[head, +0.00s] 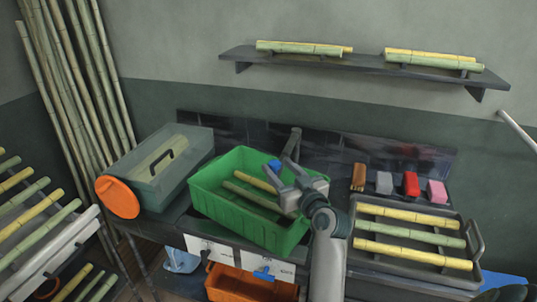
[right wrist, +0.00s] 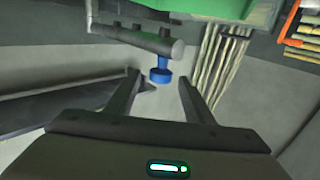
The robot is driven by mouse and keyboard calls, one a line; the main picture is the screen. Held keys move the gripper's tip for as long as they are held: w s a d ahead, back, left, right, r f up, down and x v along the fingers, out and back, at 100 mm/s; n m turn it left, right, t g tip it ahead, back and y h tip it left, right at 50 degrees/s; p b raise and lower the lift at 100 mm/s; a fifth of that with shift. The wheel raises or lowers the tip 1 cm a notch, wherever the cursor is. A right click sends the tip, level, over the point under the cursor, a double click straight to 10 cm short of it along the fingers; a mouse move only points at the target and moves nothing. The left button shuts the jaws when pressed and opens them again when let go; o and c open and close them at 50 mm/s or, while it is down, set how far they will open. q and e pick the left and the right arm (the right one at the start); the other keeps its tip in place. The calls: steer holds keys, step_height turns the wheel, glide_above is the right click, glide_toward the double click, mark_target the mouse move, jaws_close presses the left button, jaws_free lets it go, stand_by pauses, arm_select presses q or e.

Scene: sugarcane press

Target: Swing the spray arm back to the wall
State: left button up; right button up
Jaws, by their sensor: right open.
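The spray arm (head: 294,143) is a dark tube at the back of the bench, reaching out over the green bin (head: 222,203). Its blue nozzle (head: 274,165) hangs at its end, close to my right gripper. In the right wrist view the dark spray arm (right wrist: 138,38) crosses the upper middle, and its blue nozzle (right wrist: 160,76) shows between the two fingers. My right gripper (head: 277,186) is open over the green bin. I cannot tell whether a finger touches the nozzle. The wall (head: 330,105) is behind the bench. My left gripper is not in view.
Cane pieces lie in the green bin. A lidded grey box (head: 190,185) stands left of it, a grey tray (head: 468,280) of canes right. Sponges and blocks (head: 411,184) line the back ledge. A shelf (head: 355,63) with canes is above. Tall canes (head: 75,90) lean at left.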

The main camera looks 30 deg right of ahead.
mark_target(272, 161)
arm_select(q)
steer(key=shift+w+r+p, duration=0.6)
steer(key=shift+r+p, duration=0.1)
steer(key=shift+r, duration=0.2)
arm_select(e)
steer(key=w, duration=0.7)
steer(key=shift+d, duration=0.25)
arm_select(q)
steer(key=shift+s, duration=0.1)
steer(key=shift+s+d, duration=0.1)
arm_select(e)
jaws_close()
